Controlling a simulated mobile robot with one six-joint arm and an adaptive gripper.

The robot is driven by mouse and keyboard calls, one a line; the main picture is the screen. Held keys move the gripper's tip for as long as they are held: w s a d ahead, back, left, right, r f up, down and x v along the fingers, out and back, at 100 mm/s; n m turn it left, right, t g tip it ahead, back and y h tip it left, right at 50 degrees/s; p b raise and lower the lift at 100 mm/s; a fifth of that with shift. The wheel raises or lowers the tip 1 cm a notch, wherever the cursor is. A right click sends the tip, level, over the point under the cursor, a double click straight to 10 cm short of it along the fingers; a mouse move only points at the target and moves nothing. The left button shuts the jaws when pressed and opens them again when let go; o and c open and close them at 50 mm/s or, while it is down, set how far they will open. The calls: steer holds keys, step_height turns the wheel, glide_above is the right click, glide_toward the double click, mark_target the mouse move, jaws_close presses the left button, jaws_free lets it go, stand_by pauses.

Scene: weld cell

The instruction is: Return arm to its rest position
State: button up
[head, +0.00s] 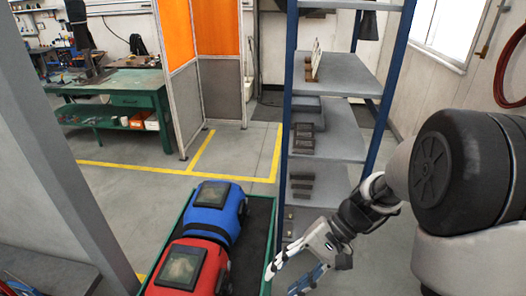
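My gripper (283,283) hangs low at the end of my arm, right of the picture's middle, pointing down and to the left. Its two fingers are spread apart and nothing shows between them. It is in front of the lower part of a shelf rack (341,144) and right of a green-edged cart. My arm reaches in from the right side of the picture.
A green-rimmed cart (268,240) holds a blue case (213,212) and a red case (188,266). The rack's blue posts stand close to my arm. A green workbench (117,90) and orange screens (216,28) stand behind. Floor with yellow lines (135,168) is clear at left.

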steer(key=s+d+r+n+t+h, duration=0.4)
steer(key=s+d+r+t+h, duration=0.4)
steer(key=s+r, duration=0.4)
steer(key=shift+d+h, duration=0.45)
steer(key=shift+h, duration=0.05)
steer(key=shift+c, duration=0.2)
